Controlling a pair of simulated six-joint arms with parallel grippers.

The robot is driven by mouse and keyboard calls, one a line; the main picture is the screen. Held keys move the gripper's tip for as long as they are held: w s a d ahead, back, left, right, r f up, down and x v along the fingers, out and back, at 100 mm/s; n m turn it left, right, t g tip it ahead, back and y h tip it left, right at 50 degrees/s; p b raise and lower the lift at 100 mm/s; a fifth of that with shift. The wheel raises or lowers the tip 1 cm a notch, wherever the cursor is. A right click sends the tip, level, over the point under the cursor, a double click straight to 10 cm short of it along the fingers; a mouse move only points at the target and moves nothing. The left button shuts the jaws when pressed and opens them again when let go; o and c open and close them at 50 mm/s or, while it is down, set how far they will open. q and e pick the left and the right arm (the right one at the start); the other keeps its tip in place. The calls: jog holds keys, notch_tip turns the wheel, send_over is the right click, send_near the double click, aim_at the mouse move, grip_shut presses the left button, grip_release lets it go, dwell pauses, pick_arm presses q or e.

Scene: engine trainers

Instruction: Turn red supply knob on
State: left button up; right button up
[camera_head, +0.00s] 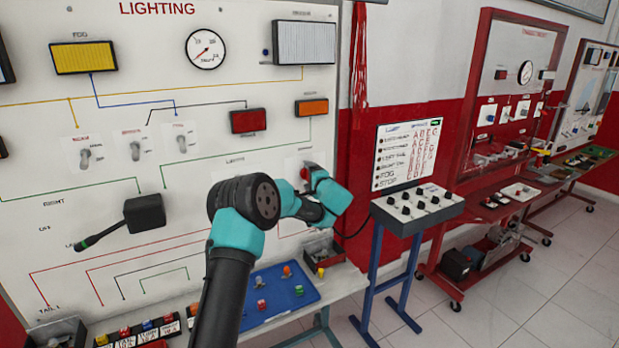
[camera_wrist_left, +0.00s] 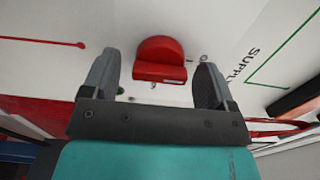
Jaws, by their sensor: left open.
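The red supply knob (camera_wrist_left: 160,60) is on the white lighting panel (camera_head: 150,110). In the left wrist view it sits between the two fingers of my left gripper (camera_wrist_left: 157,85), with gaps on both sides. The gripper is open and does not hold the knob. A small part of the red knob (camera_head: 304,174) also shows in the head view beside my left gripper (camera_head: 316,176), which largely hides it. The printed word SUPPLY (camera_wrist_left: 242,65) is to the right of the knob in the wrist view. My right gripper is in neither view.
A blue tray (camera_head: 262,318) with small coloured parts lies on the bench below the panel. A black switch lever (camera_head: 142,214) sticks out of the panel at left. A control box on a blue stand (camera_head: 416,206) is to the right, with red trainer stands beyond it.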

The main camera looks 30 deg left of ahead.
pick_arm(q)
jog(key=shift+w+a, duration=0.1)
jog(key=shift+a, duration=0.05)
jog(key=c, duration=0.9)
